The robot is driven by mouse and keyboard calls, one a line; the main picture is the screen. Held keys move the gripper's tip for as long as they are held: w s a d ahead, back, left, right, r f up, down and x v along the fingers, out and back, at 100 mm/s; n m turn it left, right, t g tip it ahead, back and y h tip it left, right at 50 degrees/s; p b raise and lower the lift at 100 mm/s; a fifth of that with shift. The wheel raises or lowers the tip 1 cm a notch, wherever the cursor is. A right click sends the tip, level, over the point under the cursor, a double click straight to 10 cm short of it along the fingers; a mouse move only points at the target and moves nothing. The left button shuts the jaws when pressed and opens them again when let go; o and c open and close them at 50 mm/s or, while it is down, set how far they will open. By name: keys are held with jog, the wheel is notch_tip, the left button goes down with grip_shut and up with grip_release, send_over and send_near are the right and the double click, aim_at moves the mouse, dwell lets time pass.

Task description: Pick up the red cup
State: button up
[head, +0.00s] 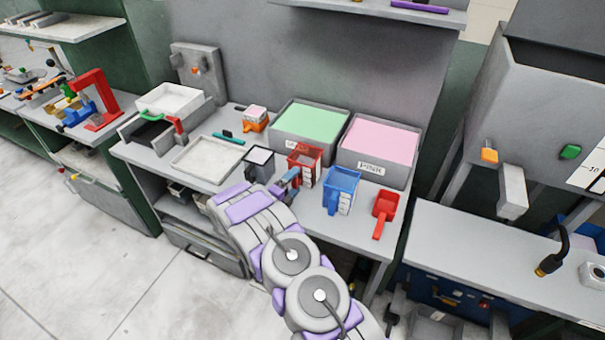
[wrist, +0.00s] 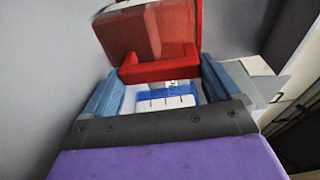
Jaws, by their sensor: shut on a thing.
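The red cup (head: 304,165), a clear-sided measuring cup with a white label, stands or hangs at the front of the grey bench, just before the green and pink bins. It fills the top of the wrist view (wrist: 150,30), with its red handle (wrist: 160,66) toward me. My gripper (head: 290,178) reaches the cup from the front left. In the wrist view its blue fingers (wrist: 162,70) are shut on the handle, one at each side. I cannot tell whether the cup's base touches the bench.
A blue cup (head: 341,188) stands close to the right, and a red scoop (head: 385,208) lies beyond it. A dark-sided container (head: 259,163) is close to the left. The green bin (head: 325,153) and pink bin (head: 402,179) stand behind. A white tray (head: 207,160) lies farther left.

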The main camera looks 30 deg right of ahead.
jog(key=shift+a, duration=0.25)
jog(key=shift+d+r, duration=0.2)
jog(key=shift+d, duration=0.45)
jog(key=shift+d+r, duration=0.15)
jog(key=shift+r, duration=0.05)
jog(key=shift+r+p, duration=0.65)
jog(key=shift+r, duration=3.95)
jog(key=shift+a, duration=0.2)
